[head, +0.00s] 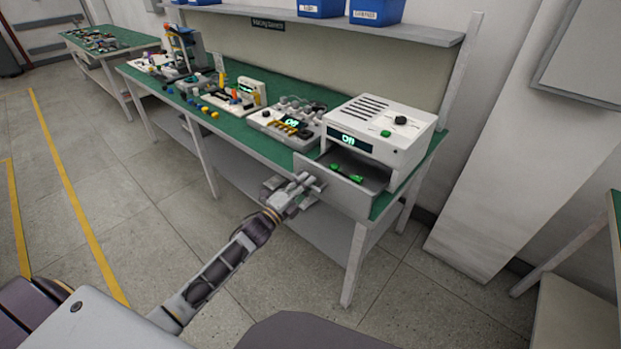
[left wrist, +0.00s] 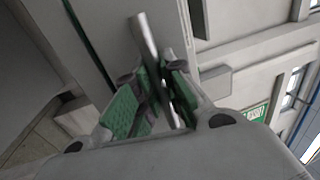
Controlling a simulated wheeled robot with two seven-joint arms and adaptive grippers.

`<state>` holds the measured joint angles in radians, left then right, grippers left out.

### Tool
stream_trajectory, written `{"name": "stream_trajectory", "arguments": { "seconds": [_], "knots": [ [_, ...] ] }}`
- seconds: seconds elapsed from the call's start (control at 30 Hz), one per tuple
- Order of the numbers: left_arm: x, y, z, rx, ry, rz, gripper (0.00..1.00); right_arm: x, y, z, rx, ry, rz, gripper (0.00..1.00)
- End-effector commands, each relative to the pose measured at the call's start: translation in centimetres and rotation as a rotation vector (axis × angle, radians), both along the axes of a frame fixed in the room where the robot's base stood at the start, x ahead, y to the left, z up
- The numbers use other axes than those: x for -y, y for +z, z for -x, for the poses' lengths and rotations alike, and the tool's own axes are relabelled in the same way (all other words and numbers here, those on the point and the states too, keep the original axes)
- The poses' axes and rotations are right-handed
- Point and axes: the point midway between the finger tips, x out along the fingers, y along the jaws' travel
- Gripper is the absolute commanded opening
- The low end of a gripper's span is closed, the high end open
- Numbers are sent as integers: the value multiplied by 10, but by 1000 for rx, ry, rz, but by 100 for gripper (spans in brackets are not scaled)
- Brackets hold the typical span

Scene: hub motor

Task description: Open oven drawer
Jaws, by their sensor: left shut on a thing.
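The white oven (head: 379,132) stands at the right end of the green-topped bench, its display lit. Its drawer (head: 335,184) is pulled out toward me, and green parts (head: 345,173) lie inside on a dark floor. My left gripper (head: 308,184) is at the left part of the drawer front. In the left wrist view its green-padded fingers (left wrist: 155,95) are closed around a metal bar handle (left wrist: 147,45). The handle is mostly hidden by the gripper in the head view. My right gripper is not in view.
The bench (head: 264,145) holds several devices left of the oven, including a unit with a lit display (head: 288,120). Blue bins (head: 376,11) sit on the shelf above. The floor in front of the bench is clear. Another bench edge (head: 616,210) shows at far right.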

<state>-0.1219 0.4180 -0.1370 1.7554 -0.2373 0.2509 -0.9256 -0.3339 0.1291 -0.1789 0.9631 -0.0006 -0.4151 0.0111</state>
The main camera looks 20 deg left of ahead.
Motion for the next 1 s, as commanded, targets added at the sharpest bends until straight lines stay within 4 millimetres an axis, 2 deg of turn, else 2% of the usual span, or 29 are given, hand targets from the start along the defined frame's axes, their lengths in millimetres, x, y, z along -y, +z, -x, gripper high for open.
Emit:
{"name": "stream_trajectory", "arguments": {
  "seconds": [0.2, 0.43, 0.47, 0.63, 1.0],
  "knots": [
    [-3, -2, 7, -4, 2, -2, 0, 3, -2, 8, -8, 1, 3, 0],
    [-3, -2, 7, -4, 2, -2, 0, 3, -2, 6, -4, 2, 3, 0],
    [-3, -2, 7, -3, 1, -2, 12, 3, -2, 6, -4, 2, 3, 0],
    [-3, -1, 6, -3, 1, -2, 34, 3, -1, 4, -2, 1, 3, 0],
    [-3, 0, 7, -1, 0, -1, 34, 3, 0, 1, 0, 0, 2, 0]
  ]
}}
